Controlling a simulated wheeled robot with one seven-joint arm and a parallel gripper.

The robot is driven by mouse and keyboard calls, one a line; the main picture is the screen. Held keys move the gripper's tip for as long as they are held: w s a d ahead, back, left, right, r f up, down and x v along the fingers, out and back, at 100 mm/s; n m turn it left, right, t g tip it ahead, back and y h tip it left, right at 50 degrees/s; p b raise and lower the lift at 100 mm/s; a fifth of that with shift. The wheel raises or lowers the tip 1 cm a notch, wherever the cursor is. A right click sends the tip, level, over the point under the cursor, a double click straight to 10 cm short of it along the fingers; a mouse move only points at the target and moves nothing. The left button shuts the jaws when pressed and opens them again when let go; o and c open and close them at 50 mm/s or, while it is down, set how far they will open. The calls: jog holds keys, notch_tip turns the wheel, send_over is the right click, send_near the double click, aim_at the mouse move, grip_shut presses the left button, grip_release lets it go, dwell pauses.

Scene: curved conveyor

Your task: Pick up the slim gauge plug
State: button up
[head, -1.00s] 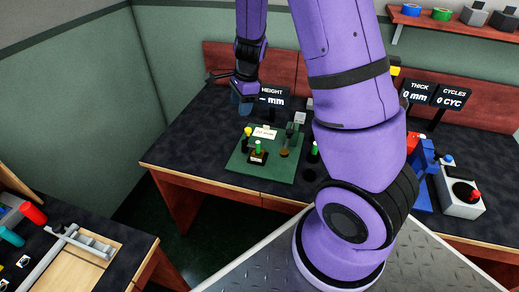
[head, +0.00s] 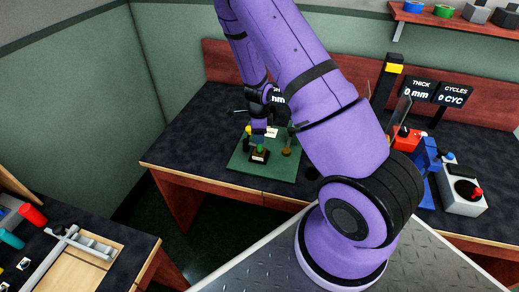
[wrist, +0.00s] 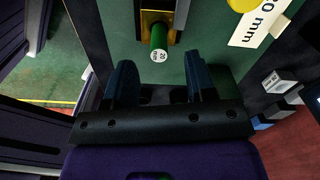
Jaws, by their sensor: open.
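A green plug with a pale end marked 20 mm (wrist: 159,38) stands in a dark holder with a brass-coloured face; I take it for the slim gauge plug. In the head view the green plug (head: 260,149) shows on its small black block (head: 259,157), on the green board (head: 240,165). My gripper (wrist: 159,64) is open, its two dark fingers spread to either side of the plug's line in the wrist view, with nothing held. In the head view my gripper (head: 262,124) is just behind and above the plug, its fingers partly hidden.
A white label (wrist: 262,22) lies beside the holder. Red and blue devices (head: 425,165) stand at the right; the bench's left part is clear.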

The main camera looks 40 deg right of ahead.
aim_at(259, 149)
jog(key=shift+s+f, duration=0.1)
jog(key=shift+f, duration=2.65)
grip_shut()
